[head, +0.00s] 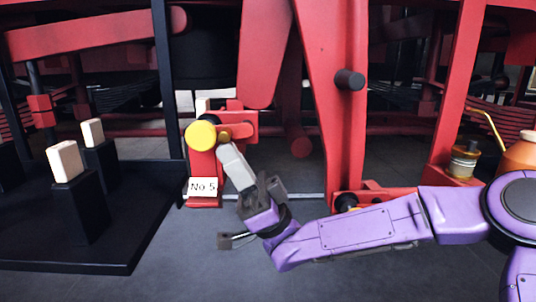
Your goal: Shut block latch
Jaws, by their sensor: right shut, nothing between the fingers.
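A red housing (206,168) with a white "No 5" label (202,187) stands left of centre. A round yellow disc (200,135) is on its front. A short orange-brown cylindrical part (237,131) sits just right of the disc, and a pale block (202,105) shows above it, partly hidden. I cannot tell which of these parts is the latch. My right gripper (228,150) is shut and empty, its grey fingers pointing up and left just below the orange-brown part. I cannot tell whether they touch it. My left gripper is out of view.
A black tray (130,255) at left carries dark posts with pale blocks (65,161) on top. Red beams and frames (338,100) rise behind my right arm. A small jar (463,160) and an orange can (521,152) stand at right. The grey floor in front is clear.

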